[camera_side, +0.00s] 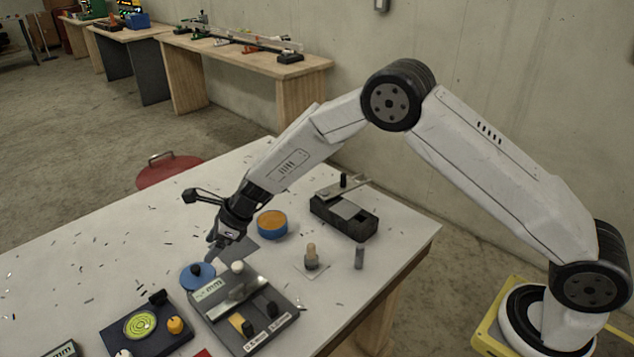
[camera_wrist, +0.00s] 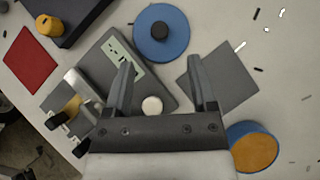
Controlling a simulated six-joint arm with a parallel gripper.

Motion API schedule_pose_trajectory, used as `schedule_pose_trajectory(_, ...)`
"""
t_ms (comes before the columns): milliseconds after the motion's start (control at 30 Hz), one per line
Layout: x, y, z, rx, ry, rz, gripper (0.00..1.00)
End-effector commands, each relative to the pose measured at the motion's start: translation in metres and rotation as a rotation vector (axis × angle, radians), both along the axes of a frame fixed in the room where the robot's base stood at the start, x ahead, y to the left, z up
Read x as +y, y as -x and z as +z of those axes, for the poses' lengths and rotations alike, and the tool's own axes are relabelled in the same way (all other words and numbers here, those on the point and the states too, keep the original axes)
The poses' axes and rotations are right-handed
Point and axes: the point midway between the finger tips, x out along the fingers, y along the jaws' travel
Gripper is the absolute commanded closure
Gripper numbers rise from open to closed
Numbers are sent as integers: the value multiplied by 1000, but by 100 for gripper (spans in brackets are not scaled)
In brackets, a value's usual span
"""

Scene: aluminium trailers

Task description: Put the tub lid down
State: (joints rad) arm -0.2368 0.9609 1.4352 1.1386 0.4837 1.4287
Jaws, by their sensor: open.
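The tub lid (camera_side: 190,278) is a blue disc with a dark knob, lying flat on the table at the left of the grey fixture. It also shows at the top of the wrist view (camera_wrist: 144,42), knob up. My gripper (camera_side: 212,254) is above the table just beyond the lid; in the wrist view my gripper (camera_wrist: 160,80) has its fingers spread with nothing between them, and the lid lies ahead of the fingertips. The blue tub (camera_side: 272,226), with an orange inside, stands to the right of my gripper; it shows at the lower right of the wrist view (camera_wrist: 238,132).
A grey fixture (camera_side: 268,312) with knobs stands close to the lid. A dark block with a green dial (camera_side: 140,324) is at front left. A grey square (camera_wrist: 240,88) lies flat beside the lid. The table's left part is mostly clear, with scattered shavings.

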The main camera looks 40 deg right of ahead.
Motion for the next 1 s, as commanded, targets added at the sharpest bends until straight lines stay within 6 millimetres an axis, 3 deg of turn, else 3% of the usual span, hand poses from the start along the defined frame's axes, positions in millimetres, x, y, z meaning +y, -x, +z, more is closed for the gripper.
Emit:
schedule_pose_trajectory(300, 11, -7, -17, 0, 2, 2, 27)
schedule_pose_trajectory(667, 14, -9, -22, 0, 3, 2, 27)
schedule_pose_trajectory(1000, 30, -19, -45, -1, 2, 2, 27)
